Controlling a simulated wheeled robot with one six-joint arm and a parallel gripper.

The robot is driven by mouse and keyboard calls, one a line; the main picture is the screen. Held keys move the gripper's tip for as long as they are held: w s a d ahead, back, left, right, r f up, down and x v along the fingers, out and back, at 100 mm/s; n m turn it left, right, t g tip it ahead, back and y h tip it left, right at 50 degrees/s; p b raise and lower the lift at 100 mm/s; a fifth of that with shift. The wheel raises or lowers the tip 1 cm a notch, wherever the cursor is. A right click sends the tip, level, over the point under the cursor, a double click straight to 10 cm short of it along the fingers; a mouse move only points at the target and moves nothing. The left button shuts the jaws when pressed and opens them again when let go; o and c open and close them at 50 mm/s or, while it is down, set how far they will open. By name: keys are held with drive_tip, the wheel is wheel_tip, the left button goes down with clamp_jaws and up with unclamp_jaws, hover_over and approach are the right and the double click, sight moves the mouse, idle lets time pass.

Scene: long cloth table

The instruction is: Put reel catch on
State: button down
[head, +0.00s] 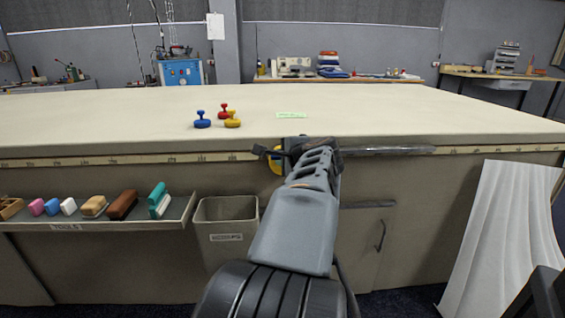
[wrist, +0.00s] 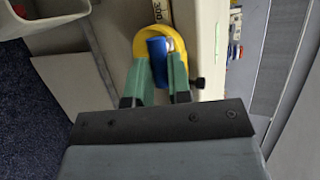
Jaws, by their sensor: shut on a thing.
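My gripper (head: 289,151) is at the front edge of the long table, in the middle of the head view. The wrist view shows its green fingers (wrist: 160,73) shut on a blue handle (wrist: 157,48). A yellow curved part (wrist: 149,33) arches around the blue handle, beside the table's ruler strip. The yellow part also shows just left of my gripper in the head view (head: 275,163). A dark knob (wrist: 198,83) sits to the right of the fingers. No part is labelled as the reel catch, and my arm hides much of this spot in the head view.
Blue (head: 202,120), yellow (head: 232,119) and red (head: 224,111) knobbed pieces stand on the table (head: 400,110) near a green note (head: 291,115). A tool shelf (head: 100,224) and a bin (head: 226,230) are at left. White cloth (head: 503,230) hangs at right.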

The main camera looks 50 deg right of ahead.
drive_tip(key=shift+f, duration=0.6)
drive_tip(key=c, duration=1.1)
unclamp_jaws()
drive_tip(key=shift+s, duration=0.1)
drive_tip(key=shift+o, duration=0.2)
drive_tip(key=shift+r, duration=0.15)
drive_tip(key=shift+a+r, duration=0.1)
drive_tip(key=p+v, duration=0.3)
drive_tip(key=v, duration=1)
drive_tip(key=shift+s, duration=0.4)
drive_tip(key=shift+r, duration=0.1)
